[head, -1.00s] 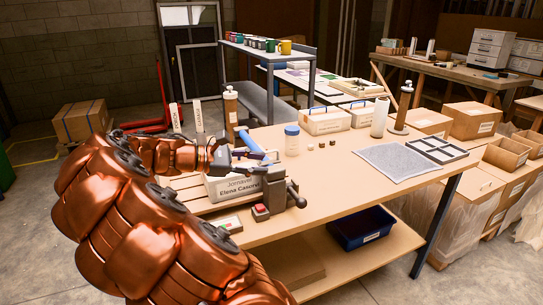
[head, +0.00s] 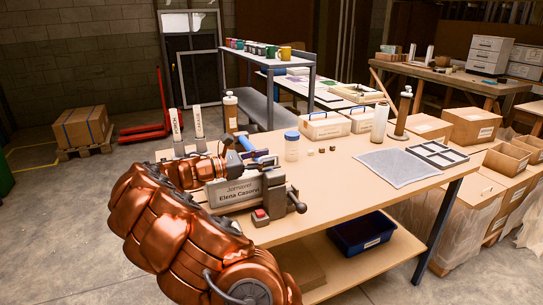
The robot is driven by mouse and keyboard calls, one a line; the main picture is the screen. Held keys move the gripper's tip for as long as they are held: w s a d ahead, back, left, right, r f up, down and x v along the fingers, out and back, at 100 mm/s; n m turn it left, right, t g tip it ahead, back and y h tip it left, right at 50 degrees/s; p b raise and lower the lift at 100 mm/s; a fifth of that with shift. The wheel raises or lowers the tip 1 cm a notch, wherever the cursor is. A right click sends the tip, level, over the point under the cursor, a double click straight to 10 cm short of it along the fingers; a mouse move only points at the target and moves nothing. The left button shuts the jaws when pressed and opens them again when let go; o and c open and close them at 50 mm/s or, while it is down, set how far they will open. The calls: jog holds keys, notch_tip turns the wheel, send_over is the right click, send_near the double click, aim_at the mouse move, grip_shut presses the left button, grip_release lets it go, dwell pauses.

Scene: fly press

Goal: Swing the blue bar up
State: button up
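The blue bar (head: 246,142) is a short, slanted bar at the fly press on the near left of the table. Its lower end runs behind my gripper. My gripper (head: 264,159) is at the lower end of the bar, just above the press, and overlaps it in this view. Its fingers are small and dark here, so I cannot tell whether they touch or hold the bar.
The wooden table (head: 330,195) carries a blue-lidded jar (head: 291,146) just right of my gripper, a brown bottle (head: 230,111) behind it and a grey mat (head: 398,167) to the right. A red button (head: 260,213) is at the press's front. The table's middle is mostly clear.

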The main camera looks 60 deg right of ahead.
jog(key=shift+x, duration=1.35)
jog(key=shift+c, duration=0.2)
jog(key=shift+a, duration=0.1)
grip_shut()
